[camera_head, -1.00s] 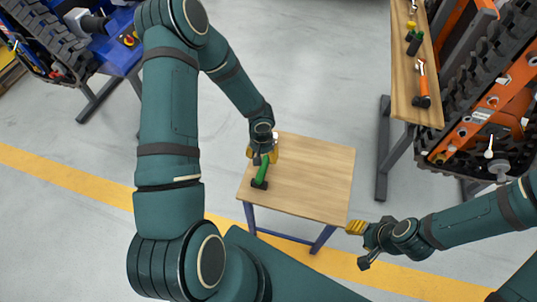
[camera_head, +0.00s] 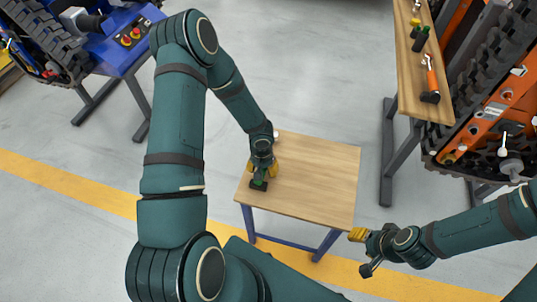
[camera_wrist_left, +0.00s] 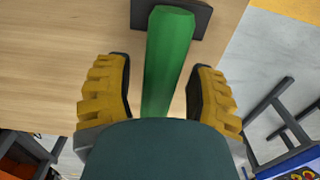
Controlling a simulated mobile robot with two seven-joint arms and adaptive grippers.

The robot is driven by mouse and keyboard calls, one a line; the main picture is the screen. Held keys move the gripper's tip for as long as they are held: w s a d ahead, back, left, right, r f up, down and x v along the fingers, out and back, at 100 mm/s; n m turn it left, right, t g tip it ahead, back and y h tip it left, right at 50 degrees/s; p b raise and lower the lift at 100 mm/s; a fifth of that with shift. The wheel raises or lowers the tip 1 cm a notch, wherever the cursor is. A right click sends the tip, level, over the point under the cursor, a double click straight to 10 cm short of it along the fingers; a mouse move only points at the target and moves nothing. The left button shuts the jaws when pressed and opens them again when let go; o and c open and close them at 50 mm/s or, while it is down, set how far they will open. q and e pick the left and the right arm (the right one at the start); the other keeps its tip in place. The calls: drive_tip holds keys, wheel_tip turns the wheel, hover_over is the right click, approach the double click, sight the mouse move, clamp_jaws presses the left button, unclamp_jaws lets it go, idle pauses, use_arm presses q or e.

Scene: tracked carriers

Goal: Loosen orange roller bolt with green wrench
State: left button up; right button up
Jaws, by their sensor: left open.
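The green wrench lies on the small wooden table, its green handle (camera_wrist_left: 170,50) and black head (camera_wrist_left: 205,14) showing in the left wrist view. I cannot tell which one holds the roller bolt. My right gripper (camera_head: 358,235) hangs right of the small table; its finger gap is unclear.
The small table (camera_head: 325,180) is mostly bare. A long wooden bench (camera_head: 408,65) by the orange carrier holds an orange-handled tool (camera_head: 431,80) and a green-handled tool (camera_head: 420,38). A blue machine (camera_head: 115,45) stands at upper left. Grey floor lies between.

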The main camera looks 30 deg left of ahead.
use_arm(q)
clamp_jaws()
drive_tip(key=shift+r+p, duration=1.9)
drive_tip(key=shift+r, duration=1.6)
